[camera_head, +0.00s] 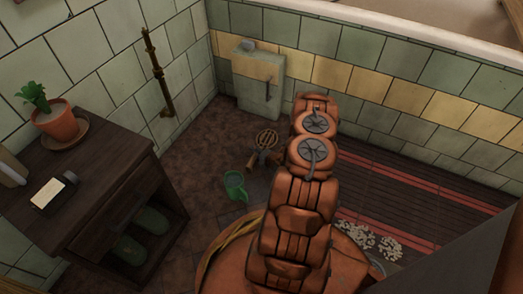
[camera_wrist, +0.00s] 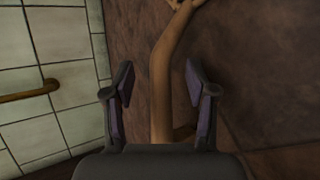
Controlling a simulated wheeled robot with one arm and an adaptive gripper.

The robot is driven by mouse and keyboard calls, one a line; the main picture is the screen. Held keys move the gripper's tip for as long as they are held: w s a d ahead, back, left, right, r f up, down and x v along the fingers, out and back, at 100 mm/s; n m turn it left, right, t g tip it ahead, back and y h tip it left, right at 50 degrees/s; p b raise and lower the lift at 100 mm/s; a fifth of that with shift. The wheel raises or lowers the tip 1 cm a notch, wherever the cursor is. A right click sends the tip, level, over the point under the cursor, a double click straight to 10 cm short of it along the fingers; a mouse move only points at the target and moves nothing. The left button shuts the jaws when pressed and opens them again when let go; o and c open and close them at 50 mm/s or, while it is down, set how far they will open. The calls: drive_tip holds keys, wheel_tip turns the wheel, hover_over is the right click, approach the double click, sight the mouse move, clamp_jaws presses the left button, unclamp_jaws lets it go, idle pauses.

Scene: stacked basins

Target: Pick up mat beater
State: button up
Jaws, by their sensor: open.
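My gripper (camera_wrist: 158,78) is open, with one dark finger on each side of the handle and gaps between. The lower end of the handle is hidden behind the gripper body. In the head view my arm hides much of the gripper.
A green scoop (camera_head: 235,186) lies on the floor near the beater. A dark cabinet (camera_head: 125,170) with green slippers (camera_head: 152,250) inside stands left. A box (camera_head: 258,85) is against the tiled wall. A slatted mat (camera_head: 400,185) and pale pebbles (camera_head: 357,236) lie right of my arm.

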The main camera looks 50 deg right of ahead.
drive_tip(key=shift+w+d+f, duration=0.1)
drive_tip(key=shift+w, duration=0.15)
clamp_jaws()
idle(0.3)
